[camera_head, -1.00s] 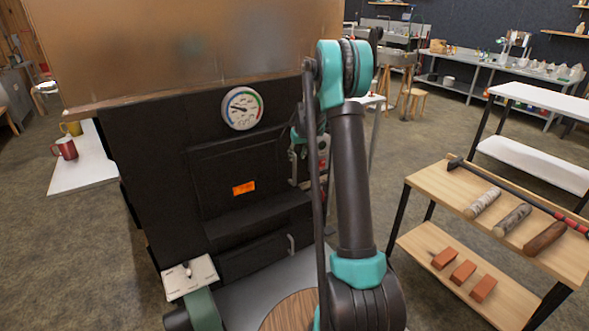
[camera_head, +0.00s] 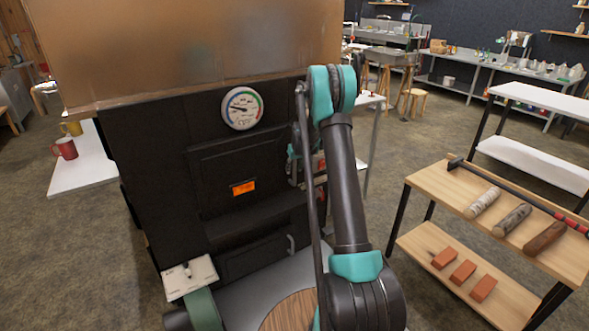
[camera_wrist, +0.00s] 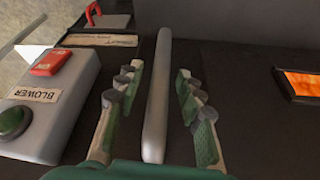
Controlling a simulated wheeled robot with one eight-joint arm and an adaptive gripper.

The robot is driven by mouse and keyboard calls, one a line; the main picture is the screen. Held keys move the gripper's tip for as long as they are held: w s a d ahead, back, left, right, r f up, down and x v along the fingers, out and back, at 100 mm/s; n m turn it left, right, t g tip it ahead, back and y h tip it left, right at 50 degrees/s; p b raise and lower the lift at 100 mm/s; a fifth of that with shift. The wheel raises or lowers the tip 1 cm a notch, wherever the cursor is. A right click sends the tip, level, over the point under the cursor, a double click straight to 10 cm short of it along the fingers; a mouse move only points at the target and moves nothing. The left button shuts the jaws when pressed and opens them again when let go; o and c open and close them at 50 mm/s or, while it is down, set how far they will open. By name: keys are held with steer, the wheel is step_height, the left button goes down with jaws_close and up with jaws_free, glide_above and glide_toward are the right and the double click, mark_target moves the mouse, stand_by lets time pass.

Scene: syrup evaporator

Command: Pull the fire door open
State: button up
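The fire door (camera_head: 228,165) is a black panel with a glowing orange pane (camera_head: 244,188) on the front of the dark evaporator. It looks closed. In the wrist view its orange pane (camera_wrist: 300,85) is at the right. A long grey bar handle (camera_wrist: 157,95) stands upright between the fingers of my gripper (camera_wrist: 158,100). The fingers are open on both sides of the handle, with gaps to each. In the head view my gripper is at the door's right side, largely hidden by my arm.
A grey blower switch box (camera_wrist: 45,105) with red and green buttons is close left of my gripper in the wrist view. A round gauge (camera_head: 242,108) is above the door. A lower drawer handle (camera_head: 291,244) is below. A wooden shelf (camera_head: 430,185) stands at right.

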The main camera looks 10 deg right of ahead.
jaws_close()
